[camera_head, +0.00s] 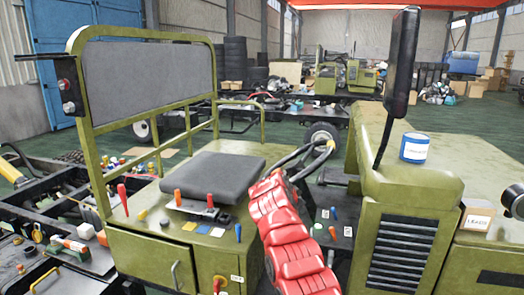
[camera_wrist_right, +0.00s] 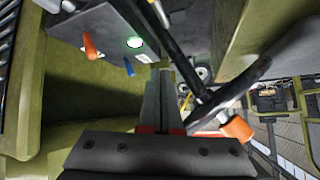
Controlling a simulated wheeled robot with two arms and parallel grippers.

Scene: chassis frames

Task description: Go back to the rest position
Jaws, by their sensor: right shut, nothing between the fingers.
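My right arm (camera_head: 290,235), red and segmented, comes up from the bottom middle of the head view. It reaches into the space between the green seat frame and the engine hood. My right gripper (camera_wrist_right: 162,88) shows as grey fingers in the right wrist view, shut and empty. In that view the fingers are to the left of a dark steering wheel (camera_wrist_right: 238,92), close to it. Whether they touch it I cannot tell. The gripper is largely hidden behind the arm in the head view. My left gripper is not in view.
The black seat (camera_head: 212,177) and red, orange and blue levers stand left of the arm. The hood (camera_head: 440,165) with a grille (camera_head: 402,250), a dark exhaust pipe (camera_head: 400,75) and a blue-white can (camera_head: 415,148) stand right. The green floor (camera_head: 480,125) behind has clear room.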

